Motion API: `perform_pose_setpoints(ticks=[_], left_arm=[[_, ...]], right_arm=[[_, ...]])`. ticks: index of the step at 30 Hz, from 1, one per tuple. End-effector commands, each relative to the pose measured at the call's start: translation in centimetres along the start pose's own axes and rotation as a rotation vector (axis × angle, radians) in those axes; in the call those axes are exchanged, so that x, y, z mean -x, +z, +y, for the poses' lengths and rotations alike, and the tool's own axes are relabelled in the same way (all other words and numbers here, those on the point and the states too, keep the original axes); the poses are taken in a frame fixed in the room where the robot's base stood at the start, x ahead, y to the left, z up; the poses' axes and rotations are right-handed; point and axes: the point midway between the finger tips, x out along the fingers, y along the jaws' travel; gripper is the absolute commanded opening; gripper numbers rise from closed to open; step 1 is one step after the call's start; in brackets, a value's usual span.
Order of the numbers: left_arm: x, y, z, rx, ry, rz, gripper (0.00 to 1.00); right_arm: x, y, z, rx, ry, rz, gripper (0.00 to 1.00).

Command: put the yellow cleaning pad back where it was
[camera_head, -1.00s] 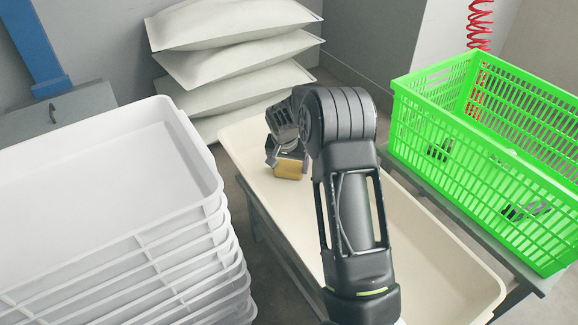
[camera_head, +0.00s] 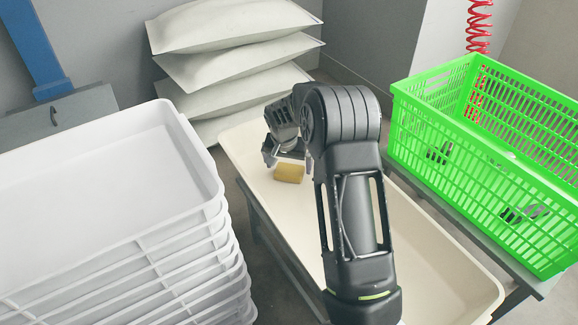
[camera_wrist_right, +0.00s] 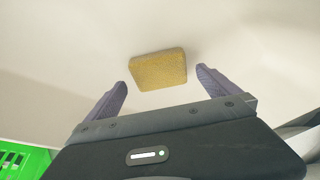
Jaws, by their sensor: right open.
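The yellow cleaning pad (camera_head: 289,173) lies on the floor of the cream tray (camera_head: 425,250), toward its far left end. In the right wrist view the pad (camera_wrist_right: 158,69) sits just beyond the fingertips, in line with the gap between them and clear of both. My right gripper (camera_head: 284,160) is open and empty, just above and behind the pad in the head view. Its two fingers (camera_wrist_right: 162,82) stand wide apart in the right wrist view. My right forearm hides part of the tray. My left gripper does not show.
A stack of white trays (camera_head: 95,185) stands at the left. A green crate (camera_head: 480,170) with dark items inside stands at the right. Several pale sacks (camera_head: 235,65) are piled behind the tray. The tray's near right part is empty.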

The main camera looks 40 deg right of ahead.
Motion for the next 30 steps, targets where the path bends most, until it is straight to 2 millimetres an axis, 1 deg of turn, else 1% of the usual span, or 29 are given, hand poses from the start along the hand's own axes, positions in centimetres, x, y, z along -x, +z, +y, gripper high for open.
perform_pose_setpoints(ticks=[1, 6, 9, 13, 15, 18, 30], left_arm=[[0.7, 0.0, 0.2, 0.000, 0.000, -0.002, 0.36], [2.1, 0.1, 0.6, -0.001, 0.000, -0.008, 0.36], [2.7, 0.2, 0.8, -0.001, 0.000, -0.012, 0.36], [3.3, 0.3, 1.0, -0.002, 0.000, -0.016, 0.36], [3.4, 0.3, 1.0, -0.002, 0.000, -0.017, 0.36], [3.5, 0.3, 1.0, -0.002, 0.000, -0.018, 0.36], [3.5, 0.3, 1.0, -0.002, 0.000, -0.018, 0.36]], right_arm=[[1.4, -0.2, -0.1, 0.001, -0.002, 0.002, 1.00], [5.0, -0.2, -0.1, 0.002, -0.002, 0.002, 1.00], [7.1, -0.1, -0.1, 0.001, -0.002, 0.002, 1.00], [8.9, -0.1, -0.1, 0.000, -0.002, 0.001, 1.00], [9.5, -0.1, 0.0, 0.000, -0.001, 0.001, 1.00], [9.8, 0.0, 0.0, 0.000, 0.000, 0.000, 1.00], [9.8, 0.0, 0.0, 0.000, 0.000, 0.000, 1.00]])
